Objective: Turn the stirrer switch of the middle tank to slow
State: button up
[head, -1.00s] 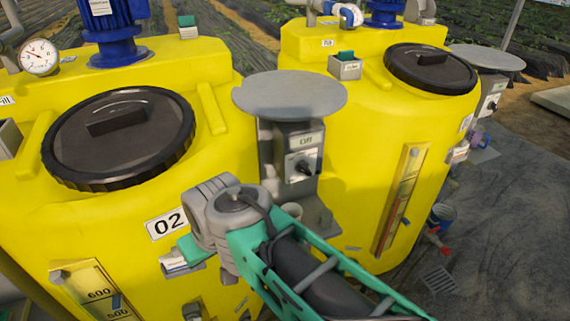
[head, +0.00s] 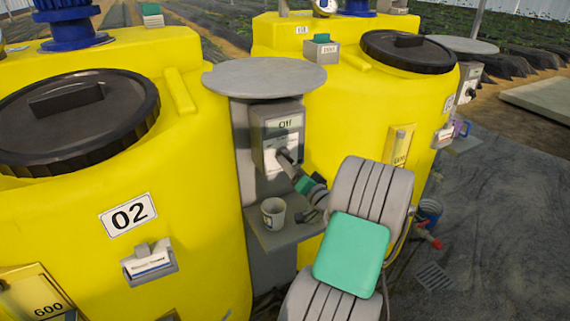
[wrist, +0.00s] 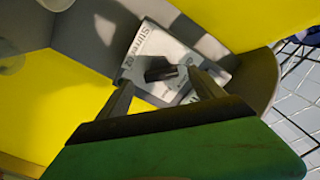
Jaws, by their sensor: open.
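A grey switch box (head: 277,135) with a display reading "Off" stands on a post between two yellow tanks, under a round grey cover. In the wrist view its label plate (wrist: 160,62) shows part of the word "Stirrer". The dark switch knob (wrist: 161,74) lies between the two fingers of my gripper (wrist: 160,90), which is open. The yellow tank marked 02 (head: 190,180) is to the left.
A small shelf (head: 290,235) below the box holds a pale cup (head: 274,213) and a dark item. The round cover (head: 265,76) overhangs the box. A label holder (head: 149,262) juts from tank 02. Another yellow tank (head: 345,110) stands at the right.

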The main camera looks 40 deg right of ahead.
jog(key=p+x, duration=0.1)
jog(key=x, duration=0.4)
jog(key=shift+w, duration=0.35)
jog(key=c, duration=1.4)
